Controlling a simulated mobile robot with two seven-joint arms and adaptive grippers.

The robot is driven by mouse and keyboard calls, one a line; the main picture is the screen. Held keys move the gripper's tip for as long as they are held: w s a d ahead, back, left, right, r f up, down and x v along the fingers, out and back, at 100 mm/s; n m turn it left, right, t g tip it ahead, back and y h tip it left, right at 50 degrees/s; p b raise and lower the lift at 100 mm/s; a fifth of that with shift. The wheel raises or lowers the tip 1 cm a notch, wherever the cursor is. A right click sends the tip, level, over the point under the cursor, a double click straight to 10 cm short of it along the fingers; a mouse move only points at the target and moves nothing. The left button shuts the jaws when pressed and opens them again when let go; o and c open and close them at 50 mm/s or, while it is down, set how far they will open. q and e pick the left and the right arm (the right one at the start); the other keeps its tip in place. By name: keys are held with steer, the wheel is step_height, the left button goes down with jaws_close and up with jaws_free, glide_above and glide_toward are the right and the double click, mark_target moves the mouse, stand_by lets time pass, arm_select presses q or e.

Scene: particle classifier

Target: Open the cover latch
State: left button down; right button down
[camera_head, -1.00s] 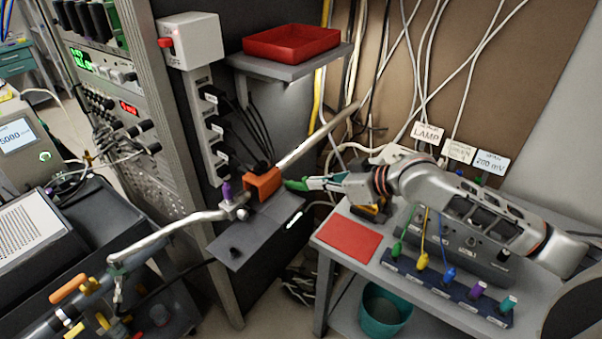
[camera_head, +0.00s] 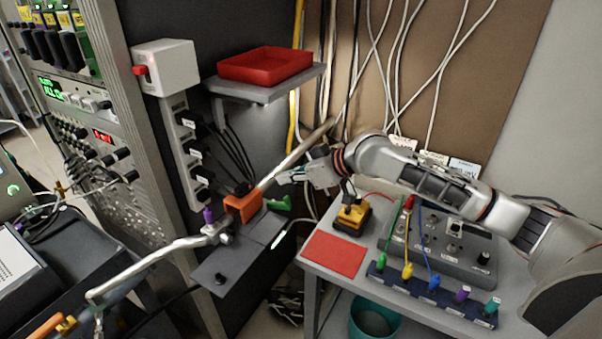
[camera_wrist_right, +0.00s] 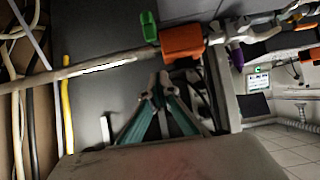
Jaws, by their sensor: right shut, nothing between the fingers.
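A green lever (camera_head: 281,204), which looks like the latch, sticks out at the right side of the orange block (camera_head: 243,207) on the pipe line. In the right wrist view the green lever (camera_wrist_right: 149,27) stands beside the orange block (camera_wrist_right: 182,42). My right gripper (camera_head: 283,178) is shut and empty. It is at the pale pipe, just above the green lever in the head view, and appears apart from it. Its teal fingers (camera_wrist_right: 160,85) converge below the pipe in the right wrist view. A flat grey cover (camera_head: 238,262) lies below the block. My left gripper is not in view.
The pale pipe (camera_head: 292,160) slants up past my gripper. A shelf with a red tray (camera_head: 265,65) is above. A power strip (camera_head: 185,150) with plugs stands at left. A table with a red mat (camera_head: 334,254) and a grey control box (camera_head: 470,250) is at right.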

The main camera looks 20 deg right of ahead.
mark_target(289, 203)
step_height(289, 203, down, 3)
steer(key=shift+f, duration=0.2)
steer(key=shift+s+d+f, duration=0.15)
steer(key=shift+f, duration=0.35)
